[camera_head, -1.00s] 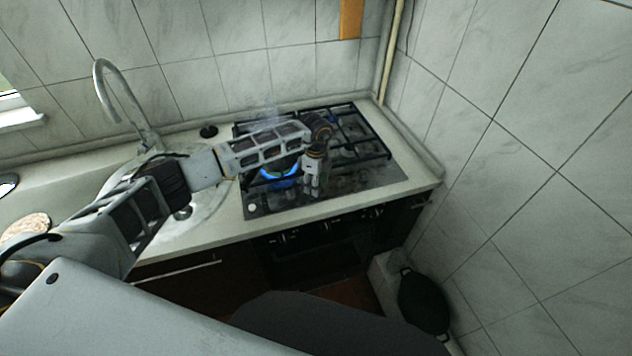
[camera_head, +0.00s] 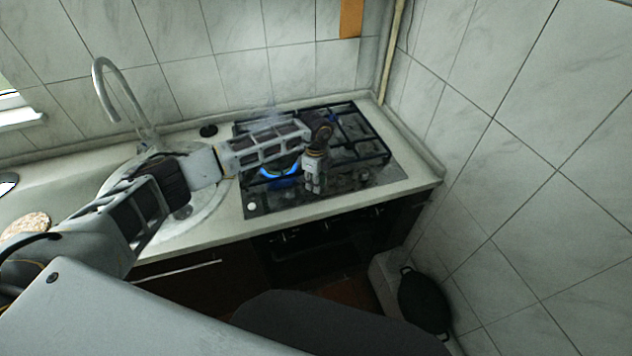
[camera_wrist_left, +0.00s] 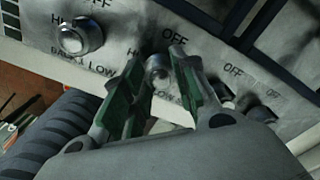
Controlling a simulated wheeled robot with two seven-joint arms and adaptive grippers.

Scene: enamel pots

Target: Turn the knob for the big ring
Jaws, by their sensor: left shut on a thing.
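The black gas stove (camera_head: 360,180) sits in the counter, with a blue flame (camera_head: 280,182) burning at its left part, partly hidden by my left arm. My left gripper (camera_head: 313,188) points down at the stove's front strip. In the left wrist view, the left gripper (camera_wrist_left: 160,82) has its green-padded fingers on both sides of a silver knob (camera_wrist_left: 158,68) and is shut on it. OFF, HI and LOW markings show around the knob. Which ring this knob serves cannot be told. My right gripper is not in view.
Another silver knob (camera_wrist_left: 80,36) is left of the held one in the wrist view, and more knobs (camera_wrist_left: 222,92) stand close on the right. Black grates (camera_head: 362,140) cover the stove. A sink with a tap (camera_head: 105,85) is left; a tiled wall (camera_head: 520,150) bounds the right.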

